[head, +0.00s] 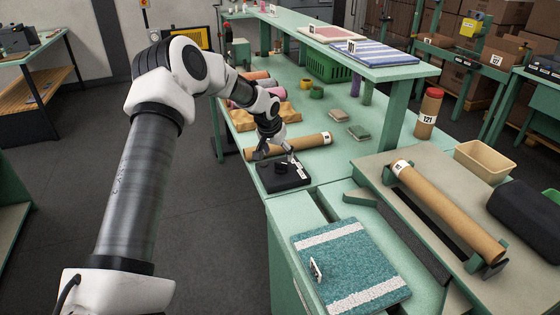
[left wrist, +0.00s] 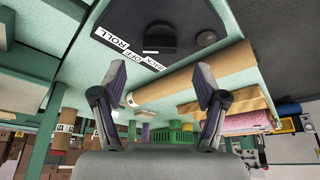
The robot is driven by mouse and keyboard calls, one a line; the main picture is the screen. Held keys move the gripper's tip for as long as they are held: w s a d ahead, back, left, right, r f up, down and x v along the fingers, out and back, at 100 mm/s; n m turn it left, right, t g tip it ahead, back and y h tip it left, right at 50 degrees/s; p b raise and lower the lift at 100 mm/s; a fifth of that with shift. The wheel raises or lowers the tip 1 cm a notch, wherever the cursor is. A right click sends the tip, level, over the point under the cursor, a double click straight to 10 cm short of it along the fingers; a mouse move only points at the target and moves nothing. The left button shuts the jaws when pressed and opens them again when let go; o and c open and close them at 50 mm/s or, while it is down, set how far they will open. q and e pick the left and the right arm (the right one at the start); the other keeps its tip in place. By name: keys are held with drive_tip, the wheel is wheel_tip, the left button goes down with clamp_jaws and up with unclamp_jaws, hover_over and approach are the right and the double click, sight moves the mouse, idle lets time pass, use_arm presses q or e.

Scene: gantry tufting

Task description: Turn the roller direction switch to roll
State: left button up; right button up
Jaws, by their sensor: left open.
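The roller direction switch is a round black knob (left wrist: 148,36) on a dark control box (head: 283,177) at the near end of the green bench. A white label strip (left wrist: 127,50) beside the knob reads ROLL, OFF and BACK. A small white mark shows at the knob's edge near the label, but I cannot tell for sure which word it points to. My left gripper (head: 287,157) is just above the box in the head view. In the left wrist view its two fingers (left wrist: 160,80) are wide apart and empty, with the knob ahead of them, apparently not touched. My right gripper is not in view.
A cardboard tube (head: 290,146) lies just behind the box. A teal striped mat (head: 347,262) lies in front, and another tube (head: 450,210) rests on a stand at right. A raised shelf (head: 385,73) overhangs the bench's right side. The floor at left is clear.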

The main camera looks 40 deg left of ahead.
use_arm(q)
drive_tip(key=v, duration=0.6)
drive_tip(key=shift+s+r, duration=0.1)
drive_tip(key=shift+s, duration=0.05)
